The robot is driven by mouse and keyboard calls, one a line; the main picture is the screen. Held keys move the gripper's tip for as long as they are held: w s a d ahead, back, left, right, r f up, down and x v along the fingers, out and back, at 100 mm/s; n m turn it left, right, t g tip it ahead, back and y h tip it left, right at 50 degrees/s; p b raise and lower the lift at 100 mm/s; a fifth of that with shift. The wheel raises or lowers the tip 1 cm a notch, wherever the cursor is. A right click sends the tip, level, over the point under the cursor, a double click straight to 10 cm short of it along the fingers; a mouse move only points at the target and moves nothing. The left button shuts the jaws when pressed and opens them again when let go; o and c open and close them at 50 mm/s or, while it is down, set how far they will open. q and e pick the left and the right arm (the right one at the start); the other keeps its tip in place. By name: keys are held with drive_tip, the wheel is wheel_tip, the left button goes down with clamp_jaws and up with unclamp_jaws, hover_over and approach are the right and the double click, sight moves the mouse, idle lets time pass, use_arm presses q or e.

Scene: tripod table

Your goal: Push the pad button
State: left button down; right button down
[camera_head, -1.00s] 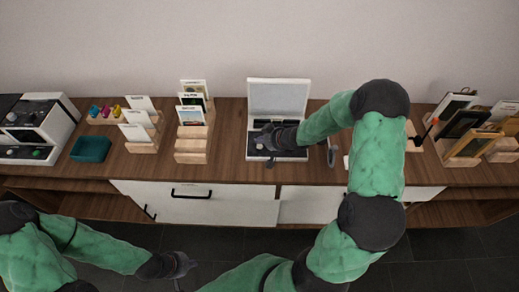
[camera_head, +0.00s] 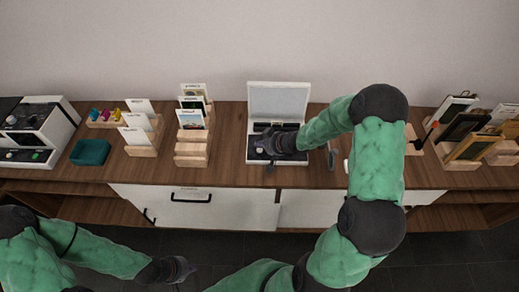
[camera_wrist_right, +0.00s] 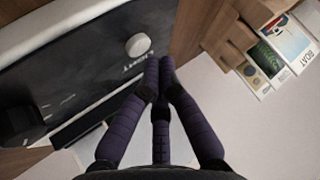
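A white case (camera_head: 278,97) with its lid raised stands at the middle of the cabinet top. My right gripper (camera_head: 262,145) is over the front part of the case, coming from the right. In the right wrist view a round white button (camera_wrist_right: 138,45) with lettering beside it sits on a dark panel (camera_wrist_right: 90,65). The fingertips of my right gripper (camera_wrist_right: 160,66) are together, with nothing visible between them, and appear just beside the button; contact cannot be told. My left gripper (camera_head: 182,270) is low in front of the cabinet, away from the case; its fingers are unclear.
Wooden card holders (camera_head: 190,150) stand left of the case, with a teal tray (camera_head: 90,152) and a white machine (camera_head: 35,130) farther left. Wooden racks with framed items (camera_head: 470,140) stand at the right. Cabinet drawers (camera_head: 195,208) lie below the front edge.

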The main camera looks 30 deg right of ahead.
sight(261, 151)
drive_tip(key=shift+f, duration=0.15)
idle(0.4)
drive_tip(key=shift+f, duration=0.3)
drive_tip(key=shift+f, duration=0.25)
idle(0.6)
drive_tip(key=shift+r+p, duration=0.75)
wheel_tip(261, 151, up, 6)
drive_tip(key=p, duration=0.6)
drive_tip(key=shift+p, duration=0.4)
